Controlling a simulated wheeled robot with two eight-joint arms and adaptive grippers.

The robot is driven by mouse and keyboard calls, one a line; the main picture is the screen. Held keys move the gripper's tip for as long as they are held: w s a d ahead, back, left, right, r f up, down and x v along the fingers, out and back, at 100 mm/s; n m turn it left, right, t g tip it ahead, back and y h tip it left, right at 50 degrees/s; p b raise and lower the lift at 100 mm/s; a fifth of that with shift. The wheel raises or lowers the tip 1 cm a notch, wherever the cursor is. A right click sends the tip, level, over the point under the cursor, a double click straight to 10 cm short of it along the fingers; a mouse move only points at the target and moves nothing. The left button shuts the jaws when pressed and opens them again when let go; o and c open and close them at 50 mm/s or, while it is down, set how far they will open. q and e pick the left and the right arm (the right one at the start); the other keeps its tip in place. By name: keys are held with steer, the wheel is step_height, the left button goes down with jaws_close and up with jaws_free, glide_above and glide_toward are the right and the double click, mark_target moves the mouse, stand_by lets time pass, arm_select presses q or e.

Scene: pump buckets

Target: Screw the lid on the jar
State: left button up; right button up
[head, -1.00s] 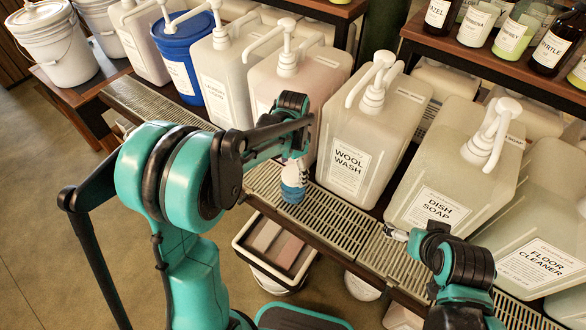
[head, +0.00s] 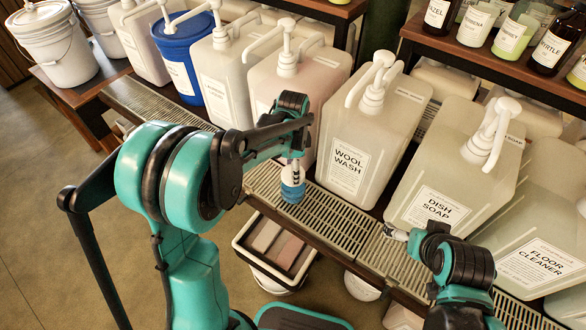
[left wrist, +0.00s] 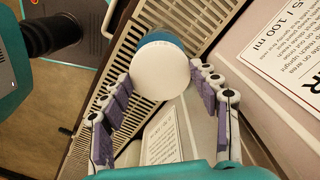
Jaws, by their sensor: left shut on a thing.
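A small round thing with a flat white top (left wrist: 160,72) and a blue lower part (left wrist: 160,37) is between my left gripper's fingers in the left wrist view. The white top looks like the lid and the blue part like the jar, but I cannot see a seam or thread. In the head view the blue part (head: 292,194) shows below my left gripper (head: 292,176), over the slatted shelf. My left gripper (left wrist: 158,82) is shut on the white top. My right gripper (head: 390,231) is near the shelf's front edge, apart from the jar; its fingers are too small to read.
Large white pump jugs, including Wool Wash (head: 372,130) and Dish Soap (head: 460,170), stand in a row close behind. A tray of coloured bars (head: 275,250) sits below. Several bottles stand on the upper shelf (head: 490,60).

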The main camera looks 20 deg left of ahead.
arm_select(q)
steer(key=m, duration=0.3)
steer(key=shift+f, duration=0.1)
steer(key=o, duration=1.4)
steer(key=shift+c, duration=0.2)
step_height(320, 180, up, 12)
steer(key=s+a+f+n+t, duration=0.2)
steer(key=s+n+t, duration=0.5)
steer(key=s+n, duration=0.8)
steer(key=shift+s+a+n, duration=0.2)
steer(key=shift+s+n, duration=0.2)
steer(key=shift+s, duration=0.55)
